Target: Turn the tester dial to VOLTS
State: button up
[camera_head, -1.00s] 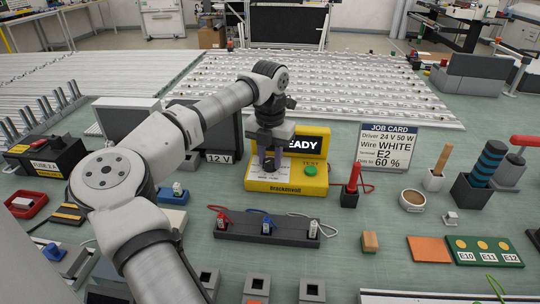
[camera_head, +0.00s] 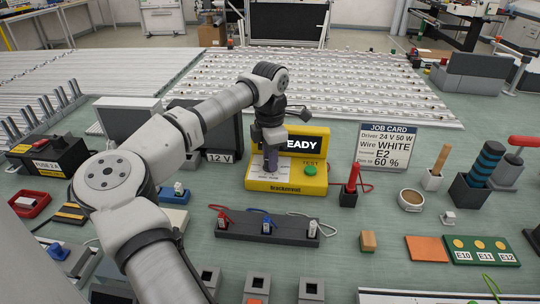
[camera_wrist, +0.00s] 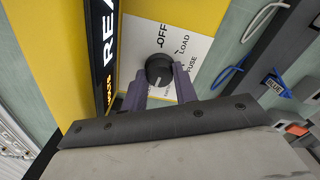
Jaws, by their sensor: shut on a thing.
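The yellow tester (camera_head: 300,185) stands mid-bench, its screen ending in "EADY" in the head view, with a green TEST button (camera_head: 310,170) on its front. Its black dial (camera_wrist: 158,70) sits on a white panel (camera_wrist: 190,28) marked OFF, LOAD and FUSE in the wrist view. More lettering beside the fingers is too covered to read. My gripper (camera_wrist: 160,84) is shut on the dial, its purple fingers on both sides of the knob; it also shows in the head view (camera_head: 270,160). I cannot tell which mark the dial points at.
The job card (camera_head: 387,147) stands right of the tester, with a red-handled tool in a black holder (camera_head: 348,198) in front of it. A dark block with coloured leads (camera_head: 268,230) lies in front of the tester. A 12 V unit (camera_head: 218,156) stands to its left.

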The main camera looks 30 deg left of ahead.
jog(key=shift+m, duration=0.4)
jog(key=o, duration=1)
jog(key=shift+c, duration=0.2)
notch_tip(320, 180, up, 14)
jog(key=b, duration=0.1)
jog(key=shift+f, duration=0.1)
